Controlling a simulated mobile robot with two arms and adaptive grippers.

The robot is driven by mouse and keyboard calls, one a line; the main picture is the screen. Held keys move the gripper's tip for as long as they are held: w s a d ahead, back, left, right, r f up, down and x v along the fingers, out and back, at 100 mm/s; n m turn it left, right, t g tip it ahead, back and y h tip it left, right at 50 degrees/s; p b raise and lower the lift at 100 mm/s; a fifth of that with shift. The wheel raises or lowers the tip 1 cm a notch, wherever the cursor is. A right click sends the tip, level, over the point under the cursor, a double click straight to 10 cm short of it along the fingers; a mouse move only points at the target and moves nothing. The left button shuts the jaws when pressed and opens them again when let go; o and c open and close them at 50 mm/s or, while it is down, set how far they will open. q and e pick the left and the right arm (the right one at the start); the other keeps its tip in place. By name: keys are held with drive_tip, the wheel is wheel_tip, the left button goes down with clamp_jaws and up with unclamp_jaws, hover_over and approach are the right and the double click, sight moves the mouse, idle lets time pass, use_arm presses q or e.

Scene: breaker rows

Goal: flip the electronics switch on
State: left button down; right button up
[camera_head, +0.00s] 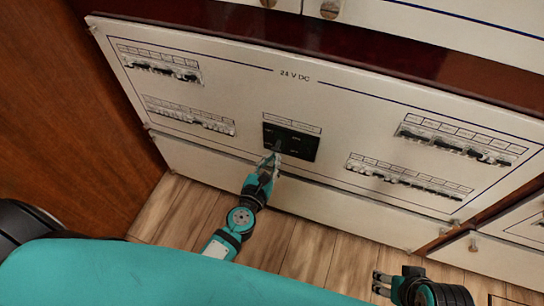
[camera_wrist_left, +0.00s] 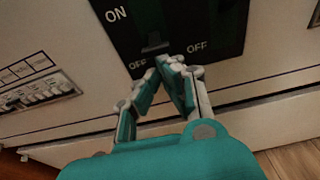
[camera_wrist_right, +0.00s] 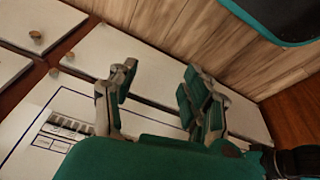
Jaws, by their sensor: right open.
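A black switch panel (camera_head: 306,146) sits in the middle of the white "24 V DC" board (camera_head: 240,95). In the left wrist view the black panel (camera_wrist_left: 222,18) shows one ON label, two OFF labels and a dark lever (camera_wrist_left: 154,46) low on it. No label naming the electronics switch is readable. My left gripper (camera_head: 268,160) is in front of the panel's lower edge. In the left wrist view its fingertips (camera_wrist_left: 170,62) meet just below the lever, with nothing visible between them. My right gripper (camera_head: 380,284) is open and empty, low at the right, and shows in its wrist view (camera_wrist_right: 160,76).
Breaker rows fill the board's left (camera_head: 160,65) and right (camera_head: 455,145). A wooden wall (camera_head: 75,100) stands at the left. Other white panels with knobs (camera_head: 472,246) lie at the right. The wooden floor (camera_head: 310,250) below the board is clear.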

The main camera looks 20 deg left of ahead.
use_arm(q)
drive_tip(key=shift+s+r+p, duration=0.2)
drive_tip(key=shift+r+p, duration=0.25)
drive_tip(key=shift+r, duration=0.05)
drive_tip(key=shift+s+r+p, duration=0.15)
drive_tip(key=shift+r+p, duration=0.3)
drive_tip(key=shift+f, duration=0.1)
use_arm(e)
drive_tip(key=s+x, duration=0.1)
drive_tip(key=x, duration=0.6)
drive_tip(key=shift+f+g, duration=0.25)
drive_tip(key=shift+g, duration=0.05)
use_arm(q)
drive_tip(key=shift+s, duration=0.1)
use_arm(e)
drive_tip(key=shift+a, duration=0.1)
use_arm(q)
drive_tip(key=s+r, duration=0.2)
drive_tip(key=s, duration=0.9)
drive_tip(key=shift+s+a, duration=0.2)
drive_tip(key=shift+s, duration=0.15)
